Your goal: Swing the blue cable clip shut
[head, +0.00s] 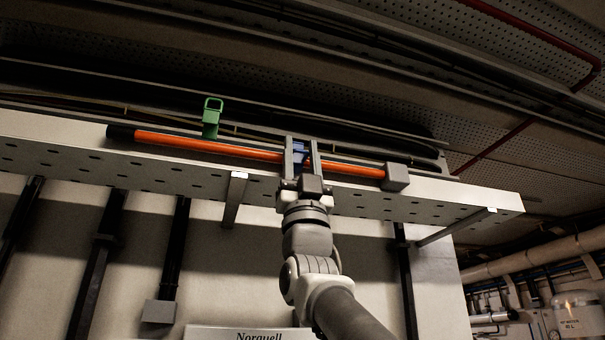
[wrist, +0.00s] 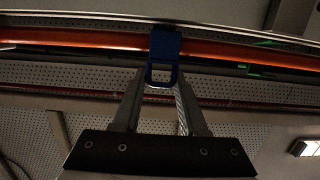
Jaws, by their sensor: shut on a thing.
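The blue cable clip (head: 300,152) is at the orange cable (head: 205,147), mostly hidden between my gripper's fingers in the head view. In the wrist view the blue clip (wrist: 165,44) lies across the orange cable (wrist: 90,43), its open loop tab pointing toward my gripper. My gripper (wrist: 162,82) has one finger on each side of that tab and is shut on it. In the head view my gripper (head: 302,148) reaches up over the front edge of the tray. Whether the clip is latched cannot be told.
A grey block (head: 396,177) sits at the cable's right end. The perforated tray (head: 90,163) rests on brackets, one (head: 234,198) left of my arm. Dark cables run behind.

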